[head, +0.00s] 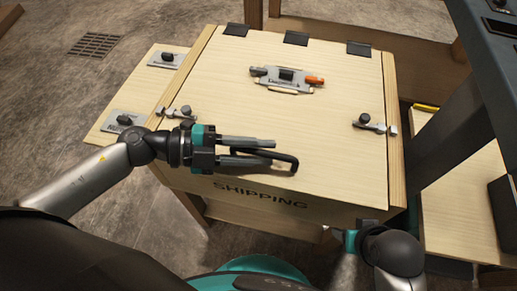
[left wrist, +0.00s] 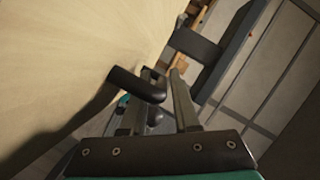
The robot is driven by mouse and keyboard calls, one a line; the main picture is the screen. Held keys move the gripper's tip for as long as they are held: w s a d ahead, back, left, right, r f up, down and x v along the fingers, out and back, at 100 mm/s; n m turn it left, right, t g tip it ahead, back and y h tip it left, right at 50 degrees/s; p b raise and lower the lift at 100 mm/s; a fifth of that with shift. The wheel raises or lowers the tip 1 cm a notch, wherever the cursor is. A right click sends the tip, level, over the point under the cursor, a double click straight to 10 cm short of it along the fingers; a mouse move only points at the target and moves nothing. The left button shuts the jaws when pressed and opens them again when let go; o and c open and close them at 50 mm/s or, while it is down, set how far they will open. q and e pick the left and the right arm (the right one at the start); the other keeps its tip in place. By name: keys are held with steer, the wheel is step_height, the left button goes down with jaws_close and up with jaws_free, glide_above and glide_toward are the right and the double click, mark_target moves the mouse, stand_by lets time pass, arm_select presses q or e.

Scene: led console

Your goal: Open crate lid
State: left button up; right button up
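The pale wooden crate lid (head: 312,128) lies flat and closed on the crate marked "SHIPPING" (head: 260,195). A black bar handle (head: 285,158) stands on the lid near its front edge. My left gripper (head: 273,152) is at the handle, its fingers apart with the bar reaching between them. In the left wrist view the handle (left wrist: 135,84) is near the left finger, with a gap to the right finger. Metal latches sit at the lid's left (head: 176,111) and right (head: 374,124) edges. My right gripper (head: 356,238) is at the crate's front right; its fingertips are hidden.
Black hinges (head: 297,38) line the lid's back edge. A grey plate with a black knob and an orange-ended part (head: 288,77) lies on the lid. Side boards with small plates (head: 124,121) flank the crate's left. A dark post (head: 450,130) stands close on the right.

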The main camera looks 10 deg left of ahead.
arm_select(q)
jaws_close()
stand_by(1.4)
